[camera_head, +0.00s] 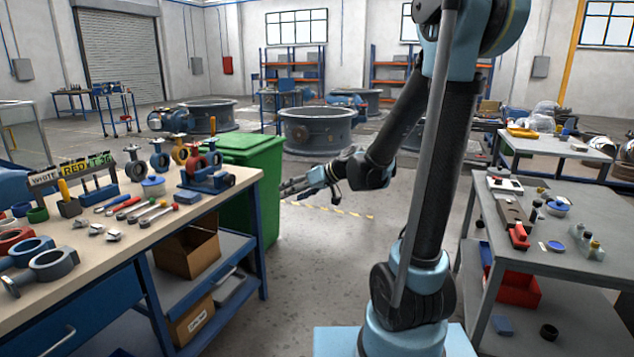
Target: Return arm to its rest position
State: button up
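My arm (425,180) rises from its base at the lower middle right, goes up out of the top of the picture and comes back down to the wrist. My gripper (288,188) reaches to the left at mid height, in front of the green bin's right side. Its fingers are small and dark here, and I cannot tell whether they are open or shut. I see nothing clearly held. The gripper is apart from the left workbench (170,225).
A grey table (590,205) with small parts stands at right. Large round flanges (318,128) stand behind. Floor between the tables is clear.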

jog(key=s+d+f+m+g+h, duration=0.1)
jog(key=s+d+f+m+h, duration=0.1)
jog(key=s+d, duration=0.6)
jog(key=s+d+f+m+h, duration=0.3)
jog(key=s+d+f+h, duration=0.1)
jog(key=s+d, duration=0.4)
jog(key=s+d+f+m+g+h, duration=0.1)
jog(key=s+d+f+m+h, duration=0.1)
jog(key=s+d, duration=0.7)
jog(key=d+f+h, duration=0.1)
jog(key=h, duration=0.1)
jog(key=shift+d+m+g+h, duration=0.25)
jog(key=shift+m+g+h, duration=0.05)
jog(key=shift+m, duration=0.1)
jog(key=shift+f, duration=0.1)
